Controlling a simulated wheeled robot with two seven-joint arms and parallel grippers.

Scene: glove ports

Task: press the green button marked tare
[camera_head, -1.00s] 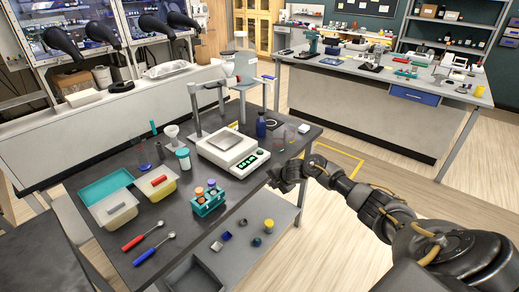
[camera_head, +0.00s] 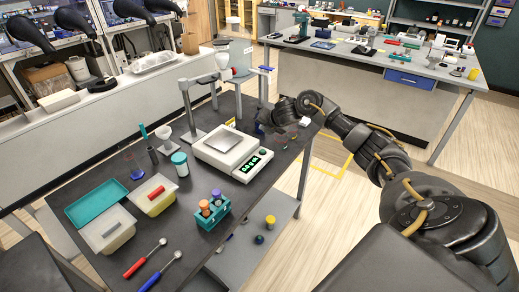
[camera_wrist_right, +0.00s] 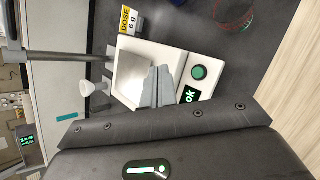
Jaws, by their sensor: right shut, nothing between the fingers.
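The white scale (camera_head: 222,150) stands on the dark table, with a square metal pan and a lit green display. Its round green button (camera_wrist_right: 198,73) shows clearly in the wrist view, beside the display (camera_wrist_right: 190,95) reading "ok"; any marking on it is too small to read. In the head view the button (camera_head: 264,153) is at the scale's right front corner. My right gripper (camera_head: 268,122) is shut and empty, near the scale's back right. In the wrist view its grey fingers (camera_wrist_right: 157,86) overlap the pan, left of the button; their height above it is unclear. My left gripper is out of view.
A teal rack with bottles (camera_head: 213,209), two lidded tubs, a teal tray (camera_head: 96,203) and red and blue spoons lie on the table's front and left. A lamp-like stand (camera_head: 187,105) rises behind the scale. A "DOSE 6 g" sign (camera_wrist_right: 129,20) stands beside it.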

